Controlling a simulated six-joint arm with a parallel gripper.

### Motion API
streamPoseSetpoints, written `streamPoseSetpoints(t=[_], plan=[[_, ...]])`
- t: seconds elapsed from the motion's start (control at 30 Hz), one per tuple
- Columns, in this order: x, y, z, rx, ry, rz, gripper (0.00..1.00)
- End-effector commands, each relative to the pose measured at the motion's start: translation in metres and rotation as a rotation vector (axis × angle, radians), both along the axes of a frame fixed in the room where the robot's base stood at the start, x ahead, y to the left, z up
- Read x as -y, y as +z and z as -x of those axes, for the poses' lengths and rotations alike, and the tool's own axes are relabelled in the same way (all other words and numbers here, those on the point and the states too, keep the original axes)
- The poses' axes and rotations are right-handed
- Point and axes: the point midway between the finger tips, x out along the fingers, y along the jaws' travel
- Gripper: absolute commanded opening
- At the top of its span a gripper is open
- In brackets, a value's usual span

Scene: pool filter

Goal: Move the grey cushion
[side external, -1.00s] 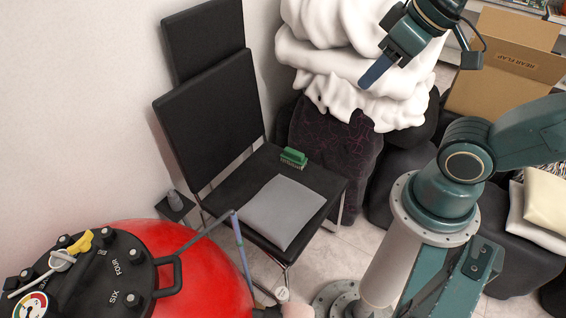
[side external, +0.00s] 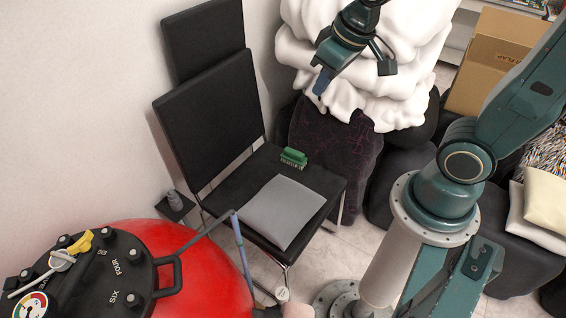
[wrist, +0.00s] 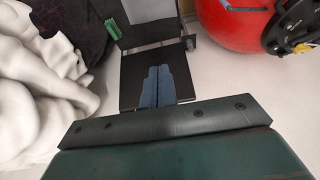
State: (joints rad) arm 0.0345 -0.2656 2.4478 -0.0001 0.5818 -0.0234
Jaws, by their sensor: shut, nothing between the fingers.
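The grey cushion (side external: 283,211) lies flat on the seat of a black chair (side external: 238,187) in the side view. In the wrist view, a grey patch that appears to be the cushion (wrist: 146,34) shows beyond my fingers. My gripper (side external: 321,84) is high above and behind the seat, in front of the white bedding, apart from the cushion. Its blue fingers (wrist: 157,70) are together and empty, pointing toward the chair in the wrist view.
A red pool filter (side external: 207,268) with a black top stands at the front left. White bedding (side external: 350,75) is piled behind the chair. A cardboard box (side external: 497,60) stands at the back right.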

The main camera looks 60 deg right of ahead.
Motion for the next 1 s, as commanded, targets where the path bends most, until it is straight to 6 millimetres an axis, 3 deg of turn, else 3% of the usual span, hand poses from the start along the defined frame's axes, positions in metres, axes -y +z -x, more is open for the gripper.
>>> streamPoseSetpoints(t=[0.5, 1.0], plan=[[0.012, -0.095, -0.055, -0.102, -0.01, 0.002, 0.0], [0.022, -0.208, -0.073, -0.192, -0.018, -0.001, 0.0]])
